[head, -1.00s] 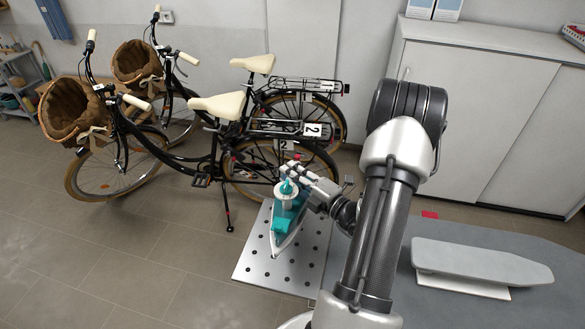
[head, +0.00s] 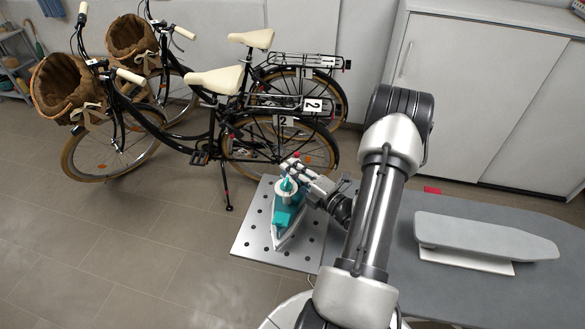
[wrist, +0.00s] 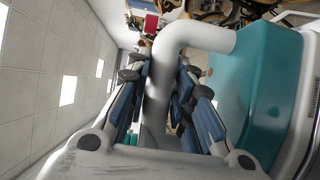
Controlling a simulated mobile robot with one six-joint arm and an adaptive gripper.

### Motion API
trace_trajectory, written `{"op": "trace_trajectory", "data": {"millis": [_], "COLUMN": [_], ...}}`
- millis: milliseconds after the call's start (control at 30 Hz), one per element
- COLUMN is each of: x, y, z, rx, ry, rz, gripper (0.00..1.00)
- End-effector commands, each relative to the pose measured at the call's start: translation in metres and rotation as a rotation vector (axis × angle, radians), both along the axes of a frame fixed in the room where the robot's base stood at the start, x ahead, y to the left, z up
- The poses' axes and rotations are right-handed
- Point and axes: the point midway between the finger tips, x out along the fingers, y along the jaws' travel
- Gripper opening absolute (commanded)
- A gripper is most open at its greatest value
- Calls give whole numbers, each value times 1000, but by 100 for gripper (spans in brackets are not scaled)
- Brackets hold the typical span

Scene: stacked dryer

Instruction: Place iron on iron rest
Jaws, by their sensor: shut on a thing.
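A teal and white iron (head: 288,214) is over the perforated metal iron rest (head: 253,238) at the left end of the ironing board. My gripper (head: 292,170) is at the iron's upper end. In the wrist view my gripper (wrist: 160,95) is shut with its blue-padded fingers on both sides of the iron's white handle (wrist: 190,38). The teal body of the iron (wrist: 250,80) fills the right of that view. I cannot tell whether its soleplate touches the rest.
The grey ironing board (head: 390,265) extends right, with a small sleeve board (head: 485,235) on it. Two bicycles (head: 215,110) stand behind and left. A white cabinet (head: 480,95) stands at the back right. The tiled floor at left is clear.

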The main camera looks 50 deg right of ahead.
Motion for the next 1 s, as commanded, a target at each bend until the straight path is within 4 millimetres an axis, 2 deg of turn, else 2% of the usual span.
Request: {"op": "trace_trajectory", "data": {"millis": [33, 267, 300, 600, 933, 1000], "x": [0, 0, 0, 0, 0, -6], "y": [-1, -1, 0, 0, 0, -1], "z": [5, 3, 0, 0, 2, 2], "rx": [-5, -4, -1, -1, -1, 0], "ry": [-9, -9, -1, -1, -1, 1], "rz": [0, 0, 0, 0, 0, -3], "gripper": [0, 0, 23, 42, 42, 42]}}
